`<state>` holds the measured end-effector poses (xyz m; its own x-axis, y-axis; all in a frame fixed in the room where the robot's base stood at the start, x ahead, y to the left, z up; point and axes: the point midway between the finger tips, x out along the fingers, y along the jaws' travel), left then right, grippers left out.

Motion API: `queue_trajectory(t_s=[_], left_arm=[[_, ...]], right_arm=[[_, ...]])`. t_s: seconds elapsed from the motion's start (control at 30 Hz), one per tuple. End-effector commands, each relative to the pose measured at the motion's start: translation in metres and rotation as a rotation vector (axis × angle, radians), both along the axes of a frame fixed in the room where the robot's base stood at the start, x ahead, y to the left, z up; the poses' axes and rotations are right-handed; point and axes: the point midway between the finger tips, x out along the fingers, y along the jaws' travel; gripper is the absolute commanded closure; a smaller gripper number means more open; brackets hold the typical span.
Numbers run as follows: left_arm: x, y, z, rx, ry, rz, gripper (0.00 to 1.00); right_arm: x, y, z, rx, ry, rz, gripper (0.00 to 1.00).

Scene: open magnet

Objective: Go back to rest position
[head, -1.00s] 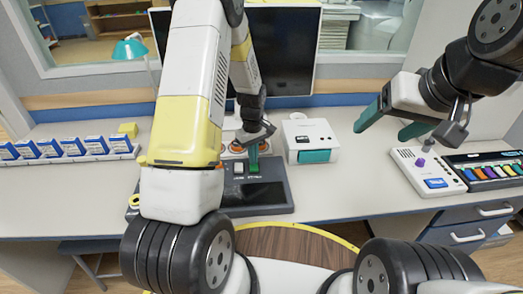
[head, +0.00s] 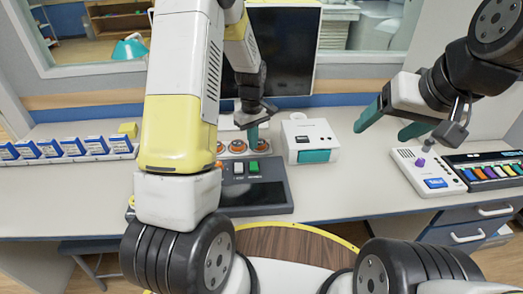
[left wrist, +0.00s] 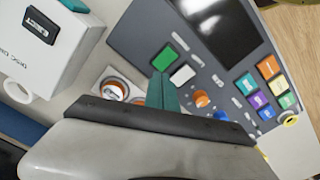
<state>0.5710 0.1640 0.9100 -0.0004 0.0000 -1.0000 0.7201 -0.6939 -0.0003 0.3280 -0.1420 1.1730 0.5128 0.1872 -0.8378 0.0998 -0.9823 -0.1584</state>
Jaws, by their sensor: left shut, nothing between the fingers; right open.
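My left gripper (head: 253,132) is shut and empty. In the head view it hangs above the back edge of the dark control panel (head: 255,196), near its green button (head: 254,168) and white button (head: 239,168). In the left wrist view its teal fingertips (left wrist: 163,92) are together and overlap the panel near the green button (left wrist: 164,57) and white button (left wrist: 183,74). My right gripper (head: 384,122) is open and empty, above the desk at the right. My left arm hides part of the desk and the monitor in the head view.
A white box with a teal front (head: 309,140) stands right of the panel. A grey controller with a purple knob (head: 428,172) and a tray of coloured items (head: 490,171) sit at the right. Blue-and-white boxes (head: 50,148) line the left. The desk front between (head: 345,190) is clear.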

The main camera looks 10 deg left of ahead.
Motion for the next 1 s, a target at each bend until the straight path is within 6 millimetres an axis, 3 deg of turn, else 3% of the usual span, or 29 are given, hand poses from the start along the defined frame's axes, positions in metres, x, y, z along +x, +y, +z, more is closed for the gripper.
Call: queue_trajectory(t_s=[0.33,0.47,0.67,0.8,1.0], left_arm=[[0.000,0.000,0.000,-0.001,-0.001,-0.001,1.00],[-0.003,-0.001,0.017,-0.010,-0.021,-0.023,1.00],[-0.029,-0.004,0.094,-0.048,-0.123,-0.153,1.00],[-0.062,-0.008,0.150,-0.065,-0.213,-0.281,1.00],[-0.120,-0.012,0.211,-0.062,-0.345,-0.468,1.00]], right_arm=[[0.000,0.000,0.000,0.000,0.000,0.000,0.27],[0.000,0.000,0.000,0.000,0.000,0.000,0.27],[0.000,0.000,0.000,0.000,0.000,0.000,0.27],[0.000,0.000,0.000,0.000,0.000,0.000,0.27],[0.000,0.000,0.000,0.000,0.000,0.000,0.27]])
